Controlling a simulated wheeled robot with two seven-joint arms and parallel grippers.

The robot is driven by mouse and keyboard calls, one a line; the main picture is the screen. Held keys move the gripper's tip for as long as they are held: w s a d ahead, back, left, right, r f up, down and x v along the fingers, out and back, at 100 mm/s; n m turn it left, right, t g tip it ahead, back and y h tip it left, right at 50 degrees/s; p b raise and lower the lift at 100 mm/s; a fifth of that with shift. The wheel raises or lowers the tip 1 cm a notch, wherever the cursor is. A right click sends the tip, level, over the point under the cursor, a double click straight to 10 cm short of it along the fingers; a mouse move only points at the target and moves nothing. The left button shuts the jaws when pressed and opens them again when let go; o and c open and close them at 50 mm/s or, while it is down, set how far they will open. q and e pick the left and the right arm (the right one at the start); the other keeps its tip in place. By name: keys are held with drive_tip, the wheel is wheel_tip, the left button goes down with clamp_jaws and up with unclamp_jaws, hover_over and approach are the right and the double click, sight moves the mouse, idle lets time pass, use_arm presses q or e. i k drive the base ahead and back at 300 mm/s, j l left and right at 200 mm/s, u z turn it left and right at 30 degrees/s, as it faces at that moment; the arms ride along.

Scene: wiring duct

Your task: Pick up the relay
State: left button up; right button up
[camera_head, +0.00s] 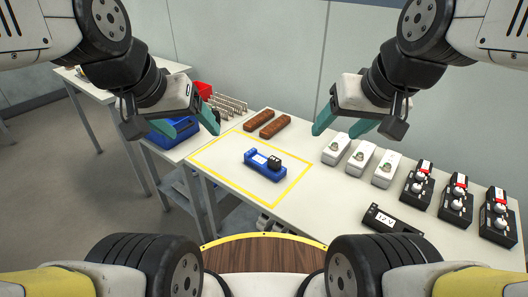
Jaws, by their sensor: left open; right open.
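No part carries a readable relay label. A blue block (261,165) with a white label lies inside the yellow outline on the table. A small black part (274,163) sits at its right end; I cannot tell whether this is the relay. My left gripper (190,129) is open and empty, above and to the left of the blue block. Neither gripper touches the block.
White devices (360,158) and black units with red and white tops (455,201) stand on the right. A black box marked 12 V (391,219) lies near the front edge. A red bin (203,90) stands at the back left.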

sight(274, 163)
drive_tip(key=i+j+z, duration=0.2)
drive_tip(key=j+z, duration=0.25)
drive_tip(key=i+j+z, duration=0.1)
drive_tip(key=j+z, duration=0.35)
drive_tip(key=j, duration=0.15)
drive_tip(key=j+z, duration=0.45)
drive_tip(key=j, duration=0.15)
